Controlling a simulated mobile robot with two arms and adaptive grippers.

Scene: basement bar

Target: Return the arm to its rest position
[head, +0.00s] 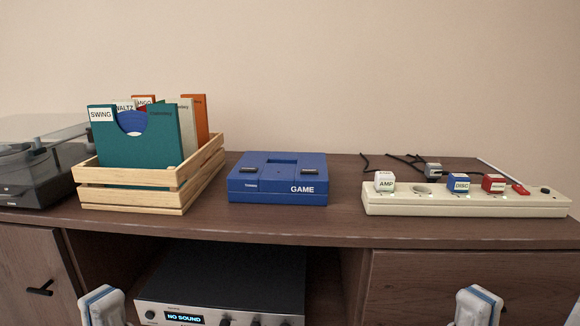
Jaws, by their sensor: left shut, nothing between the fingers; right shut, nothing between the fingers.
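My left gripper (102,303) shows only at the bottom edge, left of centre, below the cabinet top and in front of the cabinet. It is shut and empty. My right gripper (478,304) shows at the bottom edge on the right, in front of the cabinet, also shut and empty. Both are apart from everything on the top. A dark turntable (45,180) with a grey translucent cover stands at the far left, cut off by the picture edge. I cannot make out its tonearm clearly.
A wooden crate (130,195) of record sleeves and a blue game console (278,196) stand on the cabinet top (290,225). A power strip (400,204) with labelled plugs lies right. An amplifier (222,287) reading "NO SOUND" sits below. The top's front edge is clear.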

